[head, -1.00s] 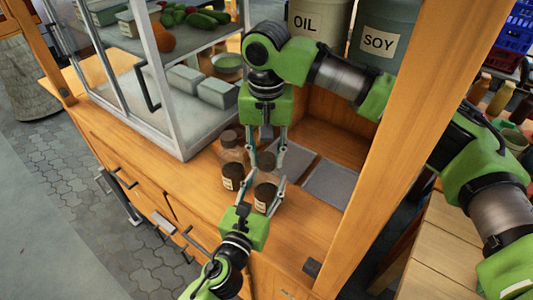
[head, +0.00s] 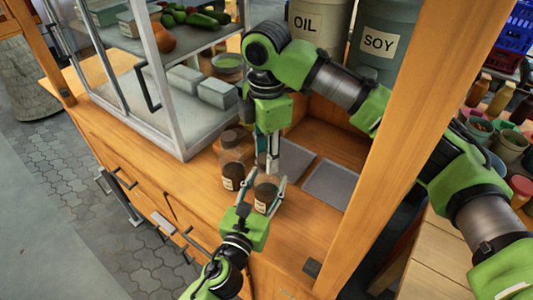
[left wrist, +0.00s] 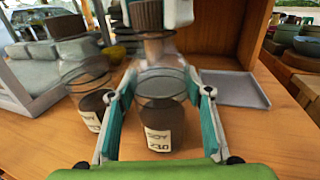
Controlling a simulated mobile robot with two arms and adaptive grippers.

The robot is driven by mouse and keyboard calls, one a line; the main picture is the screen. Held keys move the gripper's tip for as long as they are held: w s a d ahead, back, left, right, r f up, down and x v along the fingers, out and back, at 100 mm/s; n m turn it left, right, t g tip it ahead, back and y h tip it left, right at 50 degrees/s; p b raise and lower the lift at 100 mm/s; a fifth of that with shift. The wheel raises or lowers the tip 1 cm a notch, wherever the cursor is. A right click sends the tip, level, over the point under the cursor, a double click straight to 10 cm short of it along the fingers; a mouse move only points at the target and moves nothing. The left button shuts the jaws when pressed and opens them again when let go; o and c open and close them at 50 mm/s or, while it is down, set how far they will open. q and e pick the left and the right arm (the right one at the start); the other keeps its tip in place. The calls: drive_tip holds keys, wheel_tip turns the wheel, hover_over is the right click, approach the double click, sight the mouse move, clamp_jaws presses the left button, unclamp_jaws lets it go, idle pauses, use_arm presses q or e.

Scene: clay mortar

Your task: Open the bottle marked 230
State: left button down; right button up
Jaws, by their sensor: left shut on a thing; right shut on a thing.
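The bottle marked 230 (left wrist: 161,113) is clear glass with dark contents. It stands upright on the wooden counter and also shows in the head view (head: 265,192). My left gripper (head: 262,193) is shut around its lower body, one finger on each side, as the left wrist view shows (left wrist: 160,95). A ridged brown cap (left wrist: 148,14) sits above its neck at the top of that view. My right gripper (head: 268,164) points down over the bottle and is shut on the cap. My fingers hide much of the cap in the head view; I cannot tell whether it is loose.
A similar brown-capped bottle (head: 233,172) stands close by on the left; it also shows in the left wrist view (left wrist: 92,105). A glass cabinet (head: 172,100) is behind it. Grey trays (head: 326,184) lie to the right. OIL (head: 305,25) and SOY (head: 380,45) containers stand behind.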

drive_tip(key=n, duration=1.4)
drive_tip(key=shift+n, duration=0.3)
drive_tip(key=shift+r, duration=0.15)
drive_tip(key=shift+r, duration=1)
drive_tip(key=shift+r, duration=2)
use_arm(q)
drive_tip(key=c, duration=1)
unclamp_jaws()
